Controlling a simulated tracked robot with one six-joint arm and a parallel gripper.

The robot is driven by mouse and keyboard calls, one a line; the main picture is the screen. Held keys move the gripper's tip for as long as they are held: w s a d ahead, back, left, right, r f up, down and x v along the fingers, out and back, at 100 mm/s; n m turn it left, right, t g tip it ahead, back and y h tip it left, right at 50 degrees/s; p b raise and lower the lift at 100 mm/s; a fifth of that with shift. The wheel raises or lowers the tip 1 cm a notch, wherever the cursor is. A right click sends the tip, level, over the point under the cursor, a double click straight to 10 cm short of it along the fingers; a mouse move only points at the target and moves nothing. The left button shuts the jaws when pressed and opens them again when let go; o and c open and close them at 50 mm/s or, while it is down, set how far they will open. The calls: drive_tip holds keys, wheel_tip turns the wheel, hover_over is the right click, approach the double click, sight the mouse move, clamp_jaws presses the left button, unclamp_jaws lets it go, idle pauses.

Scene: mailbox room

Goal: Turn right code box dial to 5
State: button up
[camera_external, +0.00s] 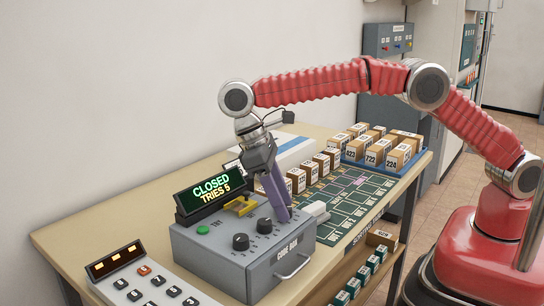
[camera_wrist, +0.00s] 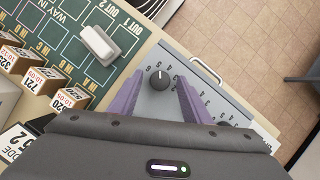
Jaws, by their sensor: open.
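The grey code box (camera_external: 205,249) stands on the table with a row of dark dials on its sloped top. Its right dial (camera_wrist: 160,80) shows in the wrist view as a round black knob with a pale pointer mark. My gripper (camera_wrist: 155,95) points down at the box with its purple fingers apart, one on each side of this dial. I cannot tell whether either finger touches it. In the external view the fingers hide the right dial. The middle dial (camera_external: 264,225) and left dial (camera_external: 240,241) stand clear there. The numerals around the right dial are too small to read surely.
The display (camera_external: 216,193) on the box reads CLOSED, TRIES 5. A green button (camera_external: 203,230) and yellow part (camera_external: 240,207) are beside it. A keypad (camera_external: 150,285) lies at left. A green sorting mat (camera_external: 345,205), numbered boxes (camera_external: 305,178) and a white block (camera_wrist: 98,45) lie beyond.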

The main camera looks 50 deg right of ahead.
drive_tip(key=shift+m, duration=0.3)
